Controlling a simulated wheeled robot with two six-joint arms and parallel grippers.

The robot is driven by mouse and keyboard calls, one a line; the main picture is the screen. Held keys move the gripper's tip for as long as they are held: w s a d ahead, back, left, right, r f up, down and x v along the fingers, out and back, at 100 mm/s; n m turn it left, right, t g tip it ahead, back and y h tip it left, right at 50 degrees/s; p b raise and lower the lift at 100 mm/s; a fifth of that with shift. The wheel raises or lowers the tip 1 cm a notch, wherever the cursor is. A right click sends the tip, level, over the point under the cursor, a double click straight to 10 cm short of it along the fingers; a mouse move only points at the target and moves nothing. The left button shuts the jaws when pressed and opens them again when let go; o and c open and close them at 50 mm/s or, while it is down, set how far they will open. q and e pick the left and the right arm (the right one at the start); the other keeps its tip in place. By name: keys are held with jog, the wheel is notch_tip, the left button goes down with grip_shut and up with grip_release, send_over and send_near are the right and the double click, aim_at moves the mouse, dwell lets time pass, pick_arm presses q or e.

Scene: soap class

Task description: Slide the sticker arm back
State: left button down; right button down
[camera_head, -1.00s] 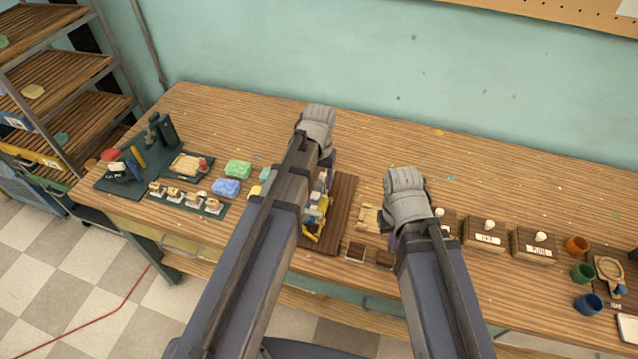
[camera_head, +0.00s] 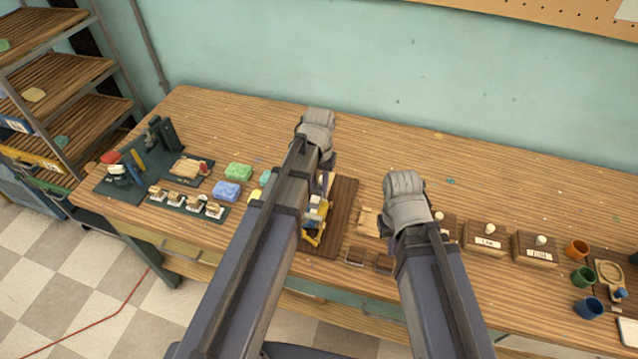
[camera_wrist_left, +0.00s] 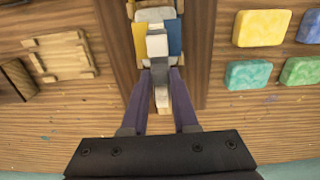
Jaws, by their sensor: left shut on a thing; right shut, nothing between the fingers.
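The sticker device stands on a dark wooden board (camera_head: 341,215). Its yellow part (camera_head: 314,232) shows beside my left arm, which hides much of the rest.
Green (camera_head: 238,172) and blue (camera_head: 227,190) soaps lie left of the board. A light wooden tray (camera_head: 368,222) lies between the board and my right arm. Labelled boxes (camera_head: 486,240) and cups (camera_head: 583,277) stand at the right. The table's back is clear.

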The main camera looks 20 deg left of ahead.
pick_arm(q)
jog(key=shift+w, duration=0.15)
dwell(0.7)
jog(key=w, duration=0.9)
jog(key=shift+d, duration=0.2)
jog(key=shift+s, duration=0.15)
jog(key=c, duration=0.8)
grip_release()
jog(key=shift+o, duration=0.6)
notch_tip(320, 180, up, 8)
jog(key=p, duration=0.8)
pick_arm(e)
notch_tip(320, 180, up, 8)
